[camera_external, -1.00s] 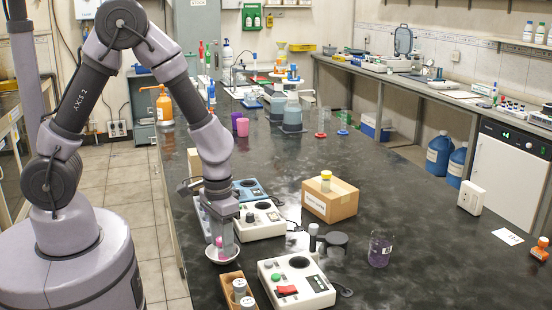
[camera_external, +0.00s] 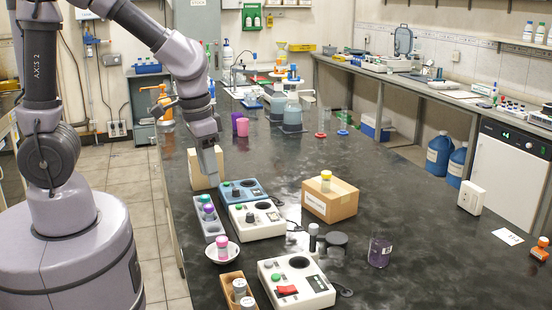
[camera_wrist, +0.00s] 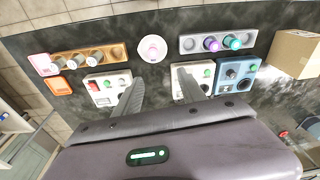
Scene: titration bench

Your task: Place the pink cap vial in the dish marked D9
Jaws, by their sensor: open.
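The pink cap vial (camera_external: 222,243) stands in a small white dish (camera_external: 234,255) near the bench's left edge. In the wrist view the vial (camera_wrist: 152,48) shows from above inside the round dish (camera_wrist: 142,56). No marking on the dish is readable. My gripper (camera_external: 210,176) hangs above the bench, behind the dish and clear of it. In the wrist view its two fingers (camera_wrist: 158,80) are spread apart with nothing between them.
A grey rack (camera_external: 218,231) with purple and teal cap vials stands just behind the dish. A wooden rack (camera_external: 228,277) with grey cap vials is in front. White devices (camera_external: 296,283) and a blue one (camera_external: 242,191) stand right. A cardboard box (camera_external: 330,203) is beyond.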

